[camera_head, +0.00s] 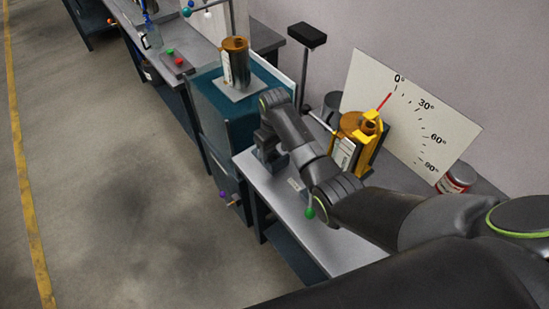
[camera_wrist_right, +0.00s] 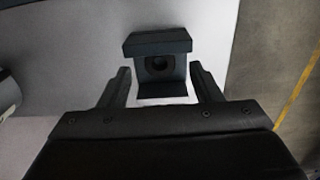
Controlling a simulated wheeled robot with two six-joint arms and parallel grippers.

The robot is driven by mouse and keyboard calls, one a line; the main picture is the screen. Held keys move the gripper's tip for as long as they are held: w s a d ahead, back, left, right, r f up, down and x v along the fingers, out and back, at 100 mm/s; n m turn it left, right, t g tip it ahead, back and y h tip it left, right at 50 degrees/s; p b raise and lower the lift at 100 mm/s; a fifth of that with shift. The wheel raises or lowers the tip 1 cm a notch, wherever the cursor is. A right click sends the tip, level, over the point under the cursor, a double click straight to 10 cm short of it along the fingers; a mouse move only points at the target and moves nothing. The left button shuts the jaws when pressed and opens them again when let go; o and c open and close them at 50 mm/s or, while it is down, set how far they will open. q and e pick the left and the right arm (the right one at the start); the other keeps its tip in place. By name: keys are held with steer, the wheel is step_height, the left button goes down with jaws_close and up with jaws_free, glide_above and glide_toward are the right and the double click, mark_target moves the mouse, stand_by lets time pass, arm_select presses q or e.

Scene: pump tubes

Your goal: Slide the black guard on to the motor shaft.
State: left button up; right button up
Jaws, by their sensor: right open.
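The black guard (camera_wrist_right: 158,43), a dark angled block with a round hole, stands on the grey bench in the right wrist view. My right gripper (camera_wrist_right: 160,69) is open, with one finger on each side of the guard's lower part; contact cannot be told. In the head view the gripper (camera_head: 267,138) is over the bench's left end, and part of the dark guard (camera_head: 280,161) shows below it. The orange motor (camera_head: 357,125) sits tilted in a yellow holder (camera_head: 368,148). Its thin silver shaft (camera_head: 319,122) points left and up. My left gripper is out of view.
A white angle board (camera_head: 425,115) stands behind the motor, with a red jar (camera_head: 456,179) at right. A dark cylinder (camera_head: 331,104) stands behind the shaft. A teal cabinet (camera_head: 222,124) carries another orange motor (camera_head: 236,62). My right arm covers part of the bench (camera_head: 335,245).

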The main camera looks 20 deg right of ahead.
steer(key=shift+f, duration=1.25)
steer(key=c, duration=1)
steer(key=shift+r, duration=0.15)
steer(key=shift+c, duration=0.2)
